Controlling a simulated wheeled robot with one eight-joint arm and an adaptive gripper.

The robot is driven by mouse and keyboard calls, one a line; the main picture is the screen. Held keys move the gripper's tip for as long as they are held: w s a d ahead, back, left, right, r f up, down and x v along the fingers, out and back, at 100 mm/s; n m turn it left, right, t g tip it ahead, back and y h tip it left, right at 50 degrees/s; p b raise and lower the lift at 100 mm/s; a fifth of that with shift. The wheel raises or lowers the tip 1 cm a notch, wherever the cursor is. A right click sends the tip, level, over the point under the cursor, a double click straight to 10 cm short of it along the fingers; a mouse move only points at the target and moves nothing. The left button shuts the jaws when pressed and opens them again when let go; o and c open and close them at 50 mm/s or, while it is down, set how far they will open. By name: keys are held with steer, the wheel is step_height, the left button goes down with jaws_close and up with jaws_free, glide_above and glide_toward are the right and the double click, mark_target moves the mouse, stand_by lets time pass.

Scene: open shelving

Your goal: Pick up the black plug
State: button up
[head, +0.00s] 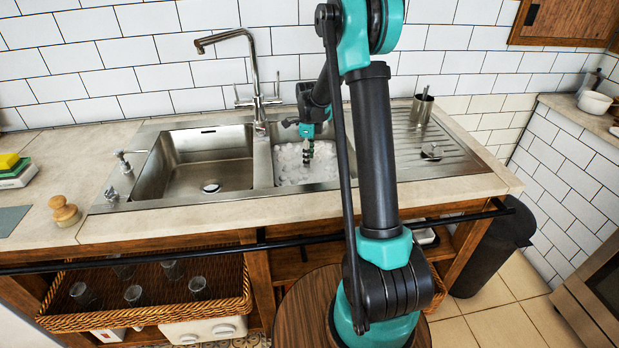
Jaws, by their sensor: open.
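A small dark round plug (432,152) with a raised top lies on the ribbed steel drainboard (455,163), right of the basins. It is the only thing I see that fits the black plug, though it looks partly metallic. My gripper (308,158) points down over the smaller basin (322,178), left of and well apart from the plug. Its fingers are small and dark here; it is open, and I see nothing held in it. My arm passes in front of the right part of the basin and the left part of the drainboard.
A steel cup (421,108) stands behind the plug. The larger basin (205,165) is empty. White material lies in the smaller basin. A black rail (130,262) runs along the counter front.

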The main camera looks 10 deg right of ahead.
mark_target(309, 171)
steer(key=shift+w+d+f, duration=0.1)
steer(key=shift+d+f, duration=0.05)
steer(key=shift+f, duration=2.95)
jaws_close()
